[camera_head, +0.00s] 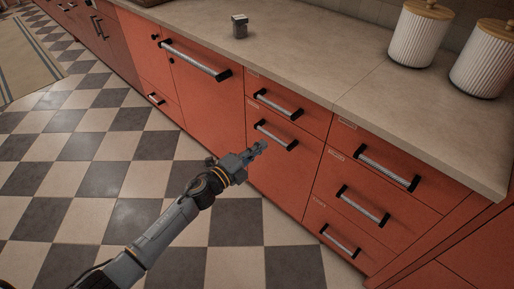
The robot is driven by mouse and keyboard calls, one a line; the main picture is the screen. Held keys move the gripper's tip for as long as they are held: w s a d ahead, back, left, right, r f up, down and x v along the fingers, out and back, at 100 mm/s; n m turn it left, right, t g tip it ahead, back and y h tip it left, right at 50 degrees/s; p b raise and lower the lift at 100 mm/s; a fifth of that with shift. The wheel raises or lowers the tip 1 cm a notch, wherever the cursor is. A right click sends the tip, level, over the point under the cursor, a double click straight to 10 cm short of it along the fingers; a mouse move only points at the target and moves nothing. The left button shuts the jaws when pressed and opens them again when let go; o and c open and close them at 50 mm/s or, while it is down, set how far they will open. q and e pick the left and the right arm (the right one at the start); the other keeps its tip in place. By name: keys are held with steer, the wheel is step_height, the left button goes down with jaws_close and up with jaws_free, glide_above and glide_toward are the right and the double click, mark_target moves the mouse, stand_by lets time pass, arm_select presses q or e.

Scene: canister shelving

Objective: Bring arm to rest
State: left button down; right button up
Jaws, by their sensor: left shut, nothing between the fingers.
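My left gripper (258,148) shows in the head view at the end of my left arm, which reaches in from the bottom left. It is shut and empty, in front of the red drawer fronts, near a drawer handle (276,135). I cannot tell whether it touches the drawer. My right arm and gripper are not in view. Two white ribbed canisters with wooden lids stand on the counter at the upper right: one canister (418,38) farther back and one canister (483,62) at the edge of the picture.
A beige counter (310,50) runs above red cabinets (207,95) with several bar handles. A small dark grey object (240,27) stands on the counter. The checkered floor (100,180) is clear at the left. A striped rug (25,65) lies at the upper left.

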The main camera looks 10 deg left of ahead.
arm_select(q)
steer(key=s+a+f+n+g+y+p, duration=0.1)
steer(key=s+a+f+n+y, duration=0.3)
steer(key=f, duration=0.6)
steer(key=s+a+f+n+g+y, duration=0.15)
steer(key=s+a+f+n, duration=0.35)
steer(key=f, duration=0.5)
steer(key=s+a+f+n+g+y+p, duration=0.1)
steer(key=s+a+f+n+g+y, duration=0.2)
steer(key=s+f, duration=0.5)
steer(key=s+a+f+n+g, duration=0.1)
steer(key=s+f, duration=0.5)
steer(key=s, duration=0.6)
steer(key=s+a+f+n+g+y, duration=0.1)
steer(key=s+f+n+g, duration=0.3)
steer(key=s, duration=0.8)
steer(key=s+a+f+n+g+y+p, duration=0.1)
steer(key=s+a+f+n+g, duration=0.1)
steer(key=s+f+n, duration=0.3)
steer(key=s+f+g, duration=0.1)
steer(key=s+f, duration=0.2)
steer(key=s, duration=0.4)
steer(key=shift+s+a+f+n, duration=0.15)
steer(key=shift+f+n, duration=0.15)
steer(key=shift+n, duration=0.1)
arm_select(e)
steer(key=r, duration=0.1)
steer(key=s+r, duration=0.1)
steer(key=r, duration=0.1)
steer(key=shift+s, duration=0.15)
